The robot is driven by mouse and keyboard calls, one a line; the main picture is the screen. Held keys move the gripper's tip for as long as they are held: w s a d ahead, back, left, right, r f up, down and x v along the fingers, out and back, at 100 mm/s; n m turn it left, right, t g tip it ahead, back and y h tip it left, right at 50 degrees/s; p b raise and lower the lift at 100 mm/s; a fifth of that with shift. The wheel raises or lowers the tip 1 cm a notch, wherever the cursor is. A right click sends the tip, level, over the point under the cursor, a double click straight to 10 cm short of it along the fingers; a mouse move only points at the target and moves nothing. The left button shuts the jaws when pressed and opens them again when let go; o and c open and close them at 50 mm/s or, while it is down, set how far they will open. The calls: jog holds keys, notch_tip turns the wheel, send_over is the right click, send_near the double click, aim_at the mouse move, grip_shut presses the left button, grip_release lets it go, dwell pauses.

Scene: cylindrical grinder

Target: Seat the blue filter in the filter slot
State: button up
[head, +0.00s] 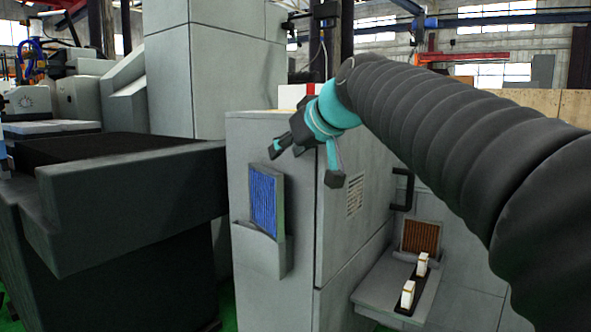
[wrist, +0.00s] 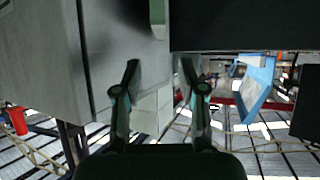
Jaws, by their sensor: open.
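The blue filter (head: 264,199), a pleated panel in a grey frame, stands upright in a grey pocket (head: 262,250) on the left face of the grey cabinet. Its lower end is hidden by the pocket. I cannot tell whether this pocket is the filter slot. My gripper (head: 305,165) is open and empty, above and to the right of the blue filter in the head view, apart from it. The wrist view shows both fingers (wrist: 160,80) spread with nothing between them. I cannot identify the blue filter for sure in the wrist view.
A brown filter (head: 421,237) stands at the back of a low grey shelf (head: 380,285), behind a black tray with two small white objects (head: 408,293). A dark machine bed (head: 130,190) juts out left of the cabinet. A black handle (head: 404,190) sticks out at right.

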jog(key=s+d+f+m+g+h, duration=0.1)
jog(key=s+d+f, duration=0.3)
jog(key=s+f, duration=0.5)
jog(key=s+d+f+m+g+h, duration=0.2)
jog(key=s+d+f, duration=0.3)
jog(key=s+f, duration=0.4)
jog(key=s+d+f+m+g+h, duration=0.2)
jog(key=s+f, duration=0.7)
jog(key=f, duration=0.8)
jog(key=shift+s+d+m+h, duration=0.3)
jog(key=shift+d+m+h, duration=0.15)
jog(key=shift+d, duration=0.75)
